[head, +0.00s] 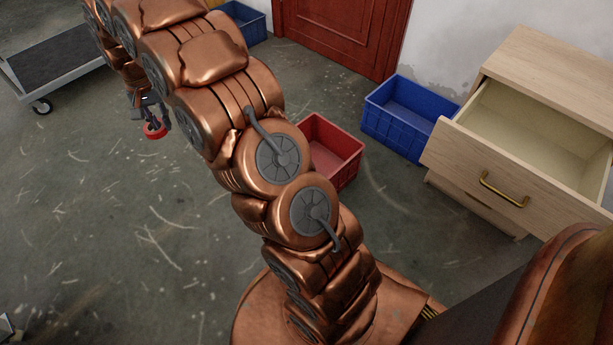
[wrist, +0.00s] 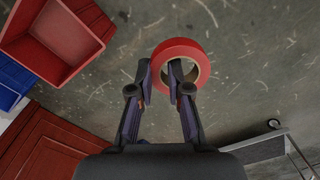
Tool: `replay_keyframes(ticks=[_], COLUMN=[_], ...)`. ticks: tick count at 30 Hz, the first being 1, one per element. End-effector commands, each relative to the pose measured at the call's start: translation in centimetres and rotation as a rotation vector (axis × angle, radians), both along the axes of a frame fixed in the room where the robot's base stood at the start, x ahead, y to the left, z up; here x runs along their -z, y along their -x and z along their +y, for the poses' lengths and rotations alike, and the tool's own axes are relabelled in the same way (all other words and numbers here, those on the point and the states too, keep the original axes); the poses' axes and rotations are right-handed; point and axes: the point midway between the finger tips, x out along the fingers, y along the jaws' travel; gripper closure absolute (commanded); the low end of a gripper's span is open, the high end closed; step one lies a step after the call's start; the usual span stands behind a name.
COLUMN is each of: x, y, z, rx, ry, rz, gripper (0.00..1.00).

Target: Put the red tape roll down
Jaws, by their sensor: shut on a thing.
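The red tape roll (wrist: 178,44) is a ring with a pale inner face. In the wrist view my gripper (wrist: 160,78) is shut on the near left part of its ring, with one finger outside the roll and the other in its hole. In the head view the roll (head: 155,132) hangs below my gripper (head: 151,113) at the upper left. Bare concrete floor shows around and beneath it. Its height above the floor is hard to tell.
A red crate (head: 340,169) and a blue crate (head: 399,123) stand on the floor, right of my arm in the head view. A wooden cabinet (head: 470,155) has its top drawer open. A grey cart (head: 62,82) is at upper left. Floor at left is clear.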

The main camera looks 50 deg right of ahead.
Motion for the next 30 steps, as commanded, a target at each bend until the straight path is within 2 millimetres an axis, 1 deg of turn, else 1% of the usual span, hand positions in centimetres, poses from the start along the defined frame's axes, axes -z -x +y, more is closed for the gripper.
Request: replay_keyframes(ticks=[1, 5, 6, 10, 12, 14, 18, 21, 24, 29, 30], x=[1.4, 4.9, 6.2, 9.9, 12.2, 14.0, 18.5, 21.1, 23.3, 26.3, 27.0], y=[-0.4, -1.4, -1.5, -1.8, -1.5, -1.3, 0.1, 1.4, 2.8, 5.1, 5.8], z=[-0.7, -2.7, -3.5, -5.9, -7.4, -8.8, -12.1, -14.3, -16.3, -19.2, -20.0], rx=[0.089, 0.340, 0.418, 0.678, 0.820, 0.946, 1.237, 1.415, 1.568, 1.787, 1.841], ry=[-0.002, -0.001, 0.000, 0.000, 0.001, 0.000, 0.002, 0.002, 0.003, 0.004, 0.005], rz=[0.008, 0.006, 0.008, 0.006, 0.010, 0.006, 0.007, 0.006, 0.004, 0.001, 0.001], gripper=[1.00, 1.00, 1.00, 1.00, 1.00, 1.00, 1.00, 1.00, 1.00, 1.00, 1.00])
